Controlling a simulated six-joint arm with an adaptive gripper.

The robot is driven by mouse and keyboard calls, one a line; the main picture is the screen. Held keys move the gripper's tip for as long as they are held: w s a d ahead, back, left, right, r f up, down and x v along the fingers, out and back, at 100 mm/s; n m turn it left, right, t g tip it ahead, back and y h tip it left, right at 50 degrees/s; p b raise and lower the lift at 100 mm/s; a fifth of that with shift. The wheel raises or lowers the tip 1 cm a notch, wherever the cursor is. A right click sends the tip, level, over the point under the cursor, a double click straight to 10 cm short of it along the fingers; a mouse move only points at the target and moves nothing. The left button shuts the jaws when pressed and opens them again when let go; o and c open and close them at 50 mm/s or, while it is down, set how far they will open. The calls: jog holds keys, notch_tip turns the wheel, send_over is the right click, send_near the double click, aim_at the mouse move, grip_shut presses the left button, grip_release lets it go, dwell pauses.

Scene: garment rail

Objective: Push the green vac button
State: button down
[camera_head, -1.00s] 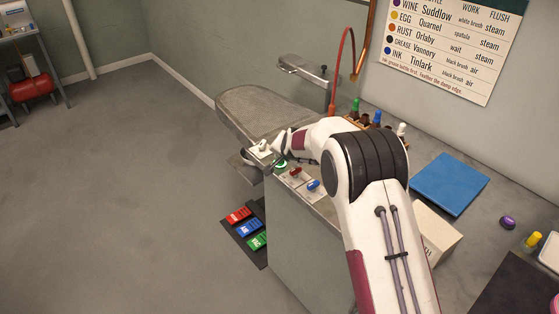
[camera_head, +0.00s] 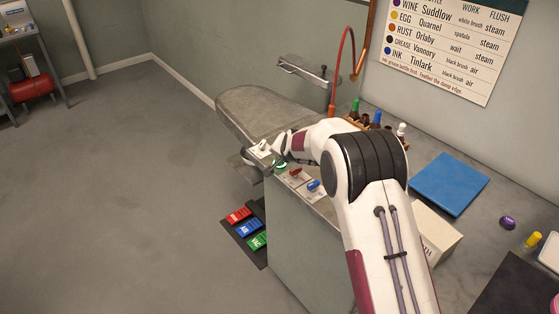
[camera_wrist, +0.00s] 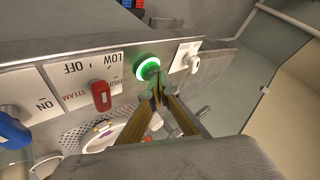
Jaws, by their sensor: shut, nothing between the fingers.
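A round green button (camera_wrist: 147,68) with a glowing green ring sits on the metal control panel in the wrist view. It also shows, partly hidden by my wrist, in the head view (camera_head: 281,164). My gripper (camera_wrist: 158,88) is shut and empty, its fingertips together at the button's lower right edge. They look very close to its face; I cannot tell whether they touch it. On the floor, a green pedal (camera_head: 257,240) with white lettering lies beside a blue one and a red one; the lettering is too small to read surely.
A red knob (camera_wrist: 101,95) marked for steam and a blue knob (camera_wrist: 13,130) are left of the button. A white switch (camera_wrist: 192,63) is close on its right. The grey ironing board (camera_head: 262,108) extends behind. Bottles (camera_head: 377,118) stand on the bench near my arm.

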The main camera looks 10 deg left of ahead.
jog(key=shift+s+f, duration=0.1)
jog(key=shift+f, duration=0.5)
dwell(0.7)
jog(key=shift+r, duration=0.45)
dwell(0.3)
jog(key=shift+r, duration=3.05)
